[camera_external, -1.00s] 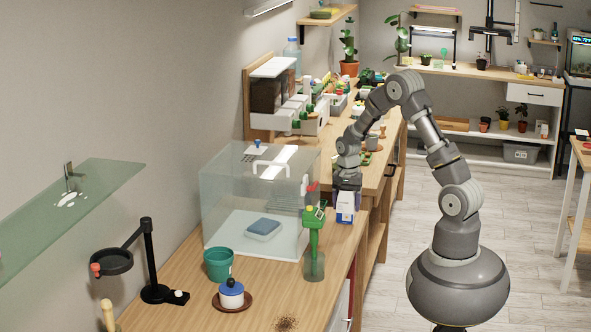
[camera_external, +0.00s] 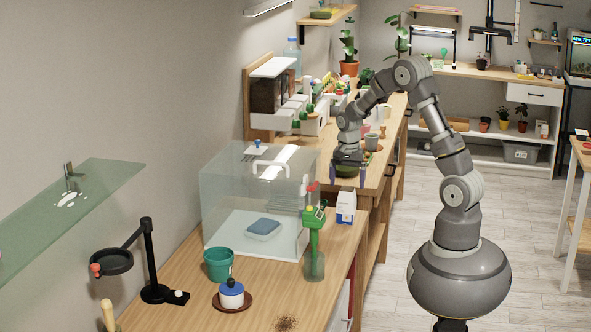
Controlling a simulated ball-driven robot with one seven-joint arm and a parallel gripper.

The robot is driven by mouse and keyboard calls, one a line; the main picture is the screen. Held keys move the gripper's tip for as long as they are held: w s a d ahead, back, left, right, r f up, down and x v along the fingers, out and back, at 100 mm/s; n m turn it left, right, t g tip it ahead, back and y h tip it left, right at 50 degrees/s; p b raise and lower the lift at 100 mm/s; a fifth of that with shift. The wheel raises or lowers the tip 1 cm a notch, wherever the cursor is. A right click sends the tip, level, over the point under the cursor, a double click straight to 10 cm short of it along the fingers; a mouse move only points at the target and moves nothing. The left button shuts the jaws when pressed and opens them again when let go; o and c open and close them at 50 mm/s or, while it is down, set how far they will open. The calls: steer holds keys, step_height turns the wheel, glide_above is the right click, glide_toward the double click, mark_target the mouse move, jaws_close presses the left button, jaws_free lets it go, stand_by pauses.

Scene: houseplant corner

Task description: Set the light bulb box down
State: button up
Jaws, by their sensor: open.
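The light bulb box (camera_external: 346,206), white with a blue lower part, stands upright on the wooden bench near its right edge, just right of the green spray bottle. My gripper (camera_external: 348,180) is open and empty above and behind the box, its fingers pointing down. It is apart from the box, over the stretch of bench beyond it. No box side is covered by my gripper now.
A clear case (camera_external: 262,195) with a blue sponge-like block (camera_external: 263,229) inside stands left of the box. The green spray bottle (camera_external: 314,243) is close by. A green pot (camera_external: 218,264) and a blue-lidded jar (camera_external: 231,293) stand in front. A dark ring stand (camera_external: 150,265) is at left.

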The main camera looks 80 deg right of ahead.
step_height(320, 180, up, 4)
steer(key=shift+f+p, duration=0.25)
steer(key=shift+p, duration=0.1)
steer(key=w+a+r+n+t+h+b, duration=0.1)
steer(key=w+a+r+n+t, duration=0.25)
steer(key=r, duration=0.55)
steer(key=w+a+r+n+t+h+b, duration=0.1)
steer(key=w+a+r+n+t, duration=0.2)
steer(key=r, duration=0.7)
steer(key=w+a+r+n+t+b, duration=0.2)
steer(key=a+r+n, duration=0.15)
steer(key=r, duration=0.55)
steer(key=s+a+r+n+t, duration=0.2)
steer(key=a+r, duration=0.3)
steer(key=r, duration=0.3)
steer(key=s+a+r+n+t+y, duration=0.1)
steer(key=s+a+r+n+t, duration=0.1)
steer(key=a+r, duration=0.3)
steer(key=s+a+r+n+t+y, duration=0.1)
steer(key=s+a+r+n+t, duration=0.1)
steer(key=r, duration=0.9)
steer(key=a+n+t+p, duration=0.1)
steer(key=a+n, duration=0.1)
steer(key=a, duration=0.1)
